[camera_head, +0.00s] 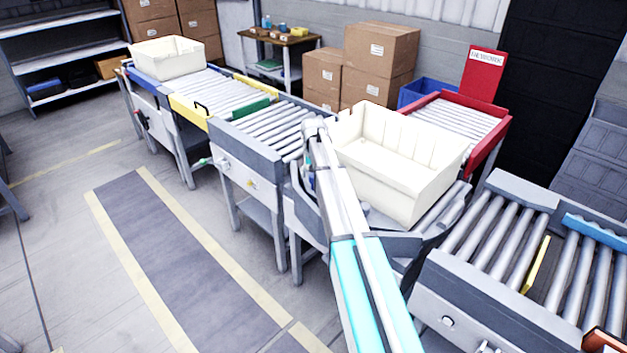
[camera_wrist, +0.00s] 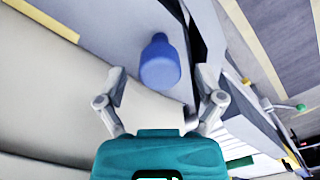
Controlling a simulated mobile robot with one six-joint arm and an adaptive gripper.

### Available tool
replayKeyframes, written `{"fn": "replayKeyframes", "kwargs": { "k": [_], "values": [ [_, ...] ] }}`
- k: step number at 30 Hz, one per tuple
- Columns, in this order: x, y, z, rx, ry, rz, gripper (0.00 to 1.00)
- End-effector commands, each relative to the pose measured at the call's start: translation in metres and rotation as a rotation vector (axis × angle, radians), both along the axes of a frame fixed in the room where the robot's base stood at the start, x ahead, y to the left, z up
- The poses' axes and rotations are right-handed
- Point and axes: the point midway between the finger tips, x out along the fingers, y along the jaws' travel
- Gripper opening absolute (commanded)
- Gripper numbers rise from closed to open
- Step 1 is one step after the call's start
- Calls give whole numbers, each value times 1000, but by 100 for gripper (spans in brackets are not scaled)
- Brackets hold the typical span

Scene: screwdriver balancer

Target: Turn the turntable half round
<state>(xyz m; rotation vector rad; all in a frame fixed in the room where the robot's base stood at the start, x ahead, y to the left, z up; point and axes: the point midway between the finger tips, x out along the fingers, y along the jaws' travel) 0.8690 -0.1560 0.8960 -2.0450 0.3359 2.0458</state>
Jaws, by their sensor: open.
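The turntable (camera_head: 452,208) stands in the middle of the conveyor line in the head view, with a large cream tote (camera_head: 395,180) on it. My arm crosses in front and hides part of the turntable. My gripper (camera_wrist: 161,78) is open in the wrist view, its two fingers apart on either side of a blue knob (camera_wrist: 160,62). Whether the fingers touch the knob cannot be told. The tote's cream wall also shows at the left of the wrist view (camera_wrist: 50,110). In the head view the gripper is small and near the turntable's left edge.
A roller conveyor (camera_head: 270,125) leads off to the back left, with another cream tote (camera_head: 168,58) at its far end. A red-framed rework conveyor (camera_head: 490,140) lies behind the turntable. Another roller section (camera_head: 500,240) stands at right.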

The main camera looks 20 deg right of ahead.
Motion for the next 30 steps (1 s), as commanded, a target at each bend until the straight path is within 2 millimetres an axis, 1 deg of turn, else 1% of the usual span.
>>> {"fn": "replayKeyframes", "kwargs": {
  "k": [3,14,15,17,18,20,21,23,24,28,29,30],
  "values": [
    [0,0,-4,0,0,0,87],
    [0,0,-4,0,0,0,87],
    [0,0,-4,0,0,0,83],
    [0,0,-4,0,0,0,72],
    [0,0,-4,0,0,0,64],
    [0,0,-4,0,0,0,53],
    [0,0,-4,0,0,0,46],
    [0,0,-4,0,0,0,35],
    [0,0,-4,0,0,0,27],
    [0,0,-4,0,0,0,3],
    [0,0,-4,0,0,0,0],
    [0,0,-4,0,0,0,0]
  ]
}}
